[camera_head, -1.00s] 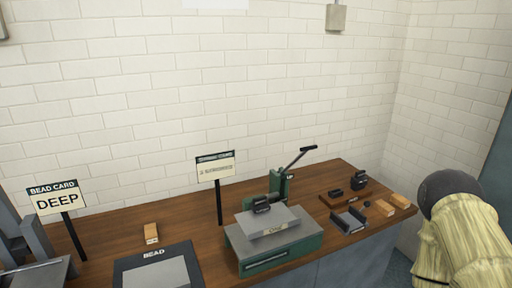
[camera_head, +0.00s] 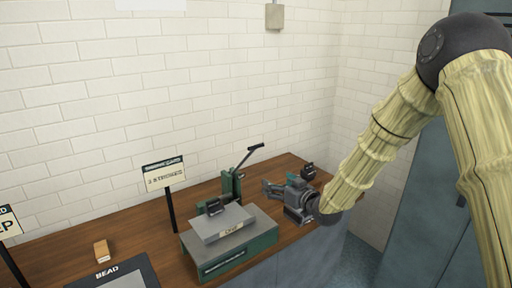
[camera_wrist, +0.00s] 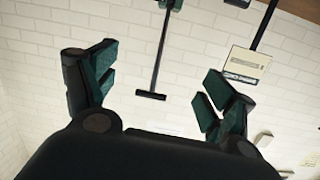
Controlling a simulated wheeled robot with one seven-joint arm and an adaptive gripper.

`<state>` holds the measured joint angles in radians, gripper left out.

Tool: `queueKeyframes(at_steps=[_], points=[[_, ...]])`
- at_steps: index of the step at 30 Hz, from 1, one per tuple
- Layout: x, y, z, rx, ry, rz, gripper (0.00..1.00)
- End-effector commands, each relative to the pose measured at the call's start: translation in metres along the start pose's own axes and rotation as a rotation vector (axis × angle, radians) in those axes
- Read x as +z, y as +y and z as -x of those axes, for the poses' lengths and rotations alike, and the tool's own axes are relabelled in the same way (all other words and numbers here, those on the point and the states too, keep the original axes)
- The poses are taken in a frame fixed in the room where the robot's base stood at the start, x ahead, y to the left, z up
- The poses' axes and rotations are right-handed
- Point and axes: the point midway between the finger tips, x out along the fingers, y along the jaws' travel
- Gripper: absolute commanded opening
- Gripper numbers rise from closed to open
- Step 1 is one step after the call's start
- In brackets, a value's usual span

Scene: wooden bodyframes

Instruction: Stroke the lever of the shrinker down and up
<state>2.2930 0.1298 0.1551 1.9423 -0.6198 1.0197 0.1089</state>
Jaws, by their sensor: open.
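The shrinker (camera_head: 231,188) is a green upright tool standing at the back of the wooden bench, partly hidden behind a green and grey block. Its dark lever (camera_head: 246,157) slants up to the right and ends in a black crossbar handle. In the wrist view, the lever (camera_wrist: 159,60) hangs down from the top edge, with its crossbar between my fingers in the picture. My gripper (camera_head: 268,187) is open and empty, right of the shrinker and below the handle. It also shows in the wrist view (camera_wrist: 160,75), fingers apart and not touching the lever.
A green base with a grey block (camera_head: 222,223) stands in front of the shrinker. A card on a post (camera_head: 163,174) stands to the left; it also shows in the wrist view (camera_wrist: 246,66). A small wooden block (camera_head: 102,252) and a bead mat (camera_head: 125,275) lie farther left.

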Motion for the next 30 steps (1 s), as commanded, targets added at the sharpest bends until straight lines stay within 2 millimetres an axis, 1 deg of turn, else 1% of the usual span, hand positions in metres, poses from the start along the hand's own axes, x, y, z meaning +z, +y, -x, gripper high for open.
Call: queueKeyframes(at_steps=[1, 3, 6, 7, 11, 14, 24, 30], points=[[-0.029, 0.0, -0.006, -0.016, 0.045, 0.024, 0.84], [-0.057, -0.001, -0.011, -0.036, 0.089, 0.048, 0.84], [-0.081, -0.003, -0.015, -0.052, 0.127, 0.068, 0.84], [-0.085, -0.003, -0.016, -0.055, 0.133, 0.071, 0.84], [-0.092, -0.004, -0.024, -0.06, 0.141, 0.076, 0.84], [-0.095, -0.005, -0.035, -0.059, 0.141, 0.075, 0.84], [-0.102, -0.009, -0.089, -0.059, 0.139, 0.076, 0.84], [-0.104, -0.01, -0.112, -0.058, 0.139, 0.074, 0.84]])
